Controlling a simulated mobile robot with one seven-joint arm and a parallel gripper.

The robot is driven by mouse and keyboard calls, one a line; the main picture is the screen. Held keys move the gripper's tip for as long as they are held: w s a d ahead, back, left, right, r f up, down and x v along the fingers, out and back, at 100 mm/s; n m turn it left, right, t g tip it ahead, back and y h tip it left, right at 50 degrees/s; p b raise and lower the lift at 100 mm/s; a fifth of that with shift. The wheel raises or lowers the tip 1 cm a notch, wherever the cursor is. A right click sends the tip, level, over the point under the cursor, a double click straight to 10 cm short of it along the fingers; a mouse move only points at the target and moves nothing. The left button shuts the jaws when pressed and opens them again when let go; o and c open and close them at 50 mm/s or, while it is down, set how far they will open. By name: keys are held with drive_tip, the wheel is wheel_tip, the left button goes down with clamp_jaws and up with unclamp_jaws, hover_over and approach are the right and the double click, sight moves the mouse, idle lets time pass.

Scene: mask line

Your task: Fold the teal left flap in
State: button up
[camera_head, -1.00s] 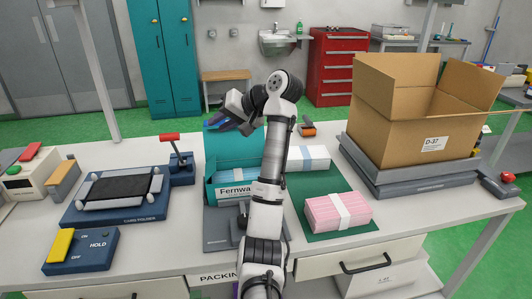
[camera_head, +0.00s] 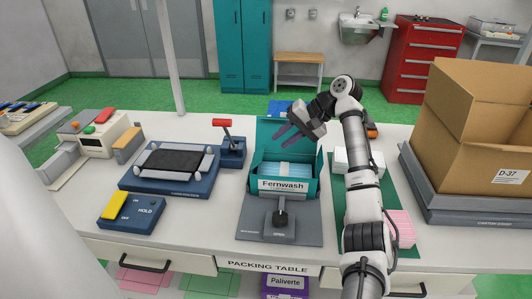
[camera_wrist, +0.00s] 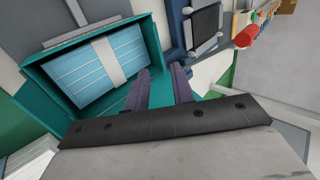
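The teal carton (camera_head: 284,184), labelled Fernwash, stands upright in a grey fixture (camera_head: 265,230). A tall teal panel (camera_head: 268,132) stands up at its back. A light blue banded bundle (camera_head: 296,169) lies inside; the wrist view shows the bundle (camera_wrist: 80,75) within the teal walls (camera_wrist: 145,35). I cannot clearly tell the left flap from the side wall. Contact with the teal card is unclear.
A blue folder unit (camera_head: 170,168) with a red-topped lever (camera_head: 224,130) is at left, with a HOLD box (camera_head: 130,212) in front. At right are a green mat (camera_head: 382,178), a pink bundle (camera_head: 402,228) and a large cardboard box (camera_head: 470,140).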

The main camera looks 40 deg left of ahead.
sight(262, 154)
drive_tip(key=p+x, duration=0.1)
drive_tip(key=x, duration=0.8)
drive_tip(key=shift+s+a+f+p, duration=0.1)
drive_tip(key=shift+a+f+p, duration=0.1)
drive_tip(key=shift+p, duration=0.2)
drive_tip(key=shift+c, duration=0.4)
clamp_jaws()
